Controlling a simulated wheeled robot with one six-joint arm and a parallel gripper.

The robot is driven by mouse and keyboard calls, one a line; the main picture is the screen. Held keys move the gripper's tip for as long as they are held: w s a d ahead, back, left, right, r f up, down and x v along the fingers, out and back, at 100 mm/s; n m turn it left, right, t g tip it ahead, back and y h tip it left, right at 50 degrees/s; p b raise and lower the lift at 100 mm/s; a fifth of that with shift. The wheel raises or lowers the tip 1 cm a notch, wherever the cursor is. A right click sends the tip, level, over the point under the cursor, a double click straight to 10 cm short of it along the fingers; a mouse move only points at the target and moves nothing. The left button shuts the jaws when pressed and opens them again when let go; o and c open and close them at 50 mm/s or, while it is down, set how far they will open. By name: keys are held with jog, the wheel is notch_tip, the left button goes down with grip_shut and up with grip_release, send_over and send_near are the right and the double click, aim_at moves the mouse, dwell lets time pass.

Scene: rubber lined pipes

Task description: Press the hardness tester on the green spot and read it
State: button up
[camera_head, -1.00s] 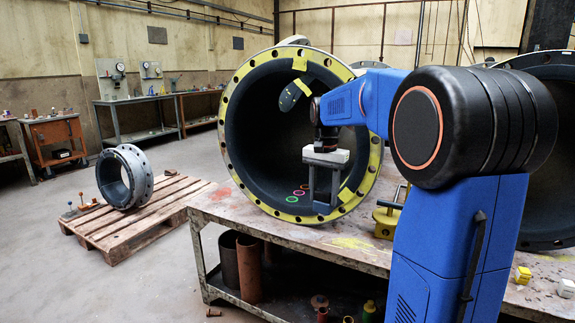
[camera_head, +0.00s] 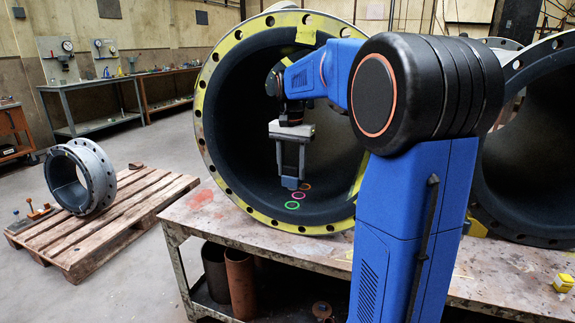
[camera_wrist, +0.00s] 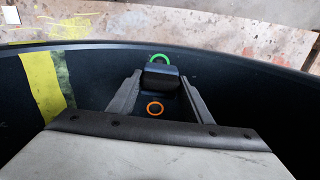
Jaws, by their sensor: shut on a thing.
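My gripper (camera_head: 291,173) points down inside the large dark-lined pipe (camera_head: 235,125) with the yellow flange. It is shut on the hardness tester (camera_head: 290,184), a small dark block at the fingertips. The tester also shows between the fingers in the wrist view (camera_wrist: 160,77). The green spot (camera_head: 292,205) is a ring on the lining at the pipe's bottom near the flange. In the wrist view the green ring (camera_wrist: 160,57) is partly hidden behind the tester. The tester appears just above the lining; I cannot tell whether it touches. Its reading is not visible.
A pink ring (camera_head: 298,195) and an orange ring (camera_head: 305,187) lie close by, deeper in the pipe. The pipe's curved wall surrounds my arm. The pipe rests on a worn workbench (camera_head: 200,225). A second pipe (camera_head: 520,170) stands at the right.

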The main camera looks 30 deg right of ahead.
aim_at(292, 187)
jog(key=shift+f, duration=2.7)
jog(key=shift+f, duration=0.65)
jog(key=shift+r, duration=3.5)
jog(key=shift+s, duration=0.15)
